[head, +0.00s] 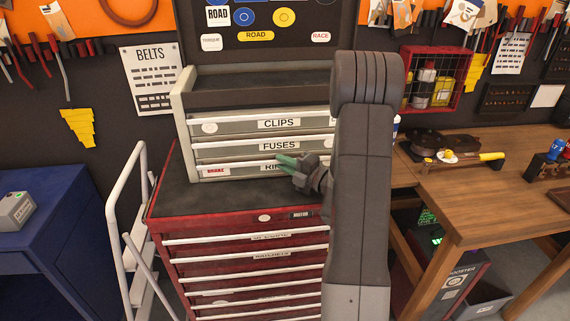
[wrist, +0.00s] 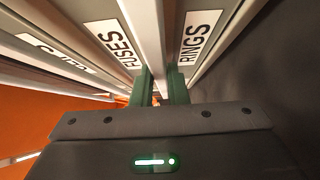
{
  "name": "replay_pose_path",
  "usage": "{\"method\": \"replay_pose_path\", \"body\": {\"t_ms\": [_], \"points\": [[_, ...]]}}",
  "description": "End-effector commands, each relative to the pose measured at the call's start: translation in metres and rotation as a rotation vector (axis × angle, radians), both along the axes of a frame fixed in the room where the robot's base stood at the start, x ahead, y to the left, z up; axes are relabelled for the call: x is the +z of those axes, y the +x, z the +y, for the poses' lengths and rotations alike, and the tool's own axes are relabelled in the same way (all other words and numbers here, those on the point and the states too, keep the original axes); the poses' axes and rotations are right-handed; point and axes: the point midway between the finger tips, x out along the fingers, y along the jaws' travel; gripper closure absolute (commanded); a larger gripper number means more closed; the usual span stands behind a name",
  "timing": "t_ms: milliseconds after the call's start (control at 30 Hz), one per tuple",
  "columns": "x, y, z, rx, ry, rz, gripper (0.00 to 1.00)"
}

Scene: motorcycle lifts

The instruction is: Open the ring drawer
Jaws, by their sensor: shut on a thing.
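The ring drawer (head: 238,169) is the lowest of three drawers in the grey top chest, below CLIPS and FUSES. Its label is partly hidden by my gripper in the head view; the wrist view shows the RINGS label (wrist: 194,38) in full. My gripper (head: 284,164) has green fingers at the front edge of this drawer. In the wrist view my gripper (wrist: 160,90) has a finger on each side of the pale drawer edge between the FUSES and RINGS labels, shut on it. The drawer looks flush with the ones above.
The grey chest stands on a red tool cabinet (head: 240,260) with a dark top. A white step ladder (head: 128,230) leans at its left. A wooden workbench (head: 480,185) with tools stands at the right. My arm hides the chest's right side.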

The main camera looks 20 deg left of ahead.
Motion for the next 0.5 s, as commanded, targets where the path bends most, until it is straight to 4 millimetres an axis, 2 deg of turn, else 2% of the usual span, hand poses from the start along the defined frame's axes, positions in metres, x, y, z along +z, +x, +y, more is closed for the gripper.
{"method": "replay_pose_path", "body": {"t_ms": [267,500], "points": [[-0.004,-0.011,-0.007,-0.002,-0.001,0.000,1.00],[-0.008,-0.045,-0.029,-0.003,0.001,-0.002,1.00]]}}
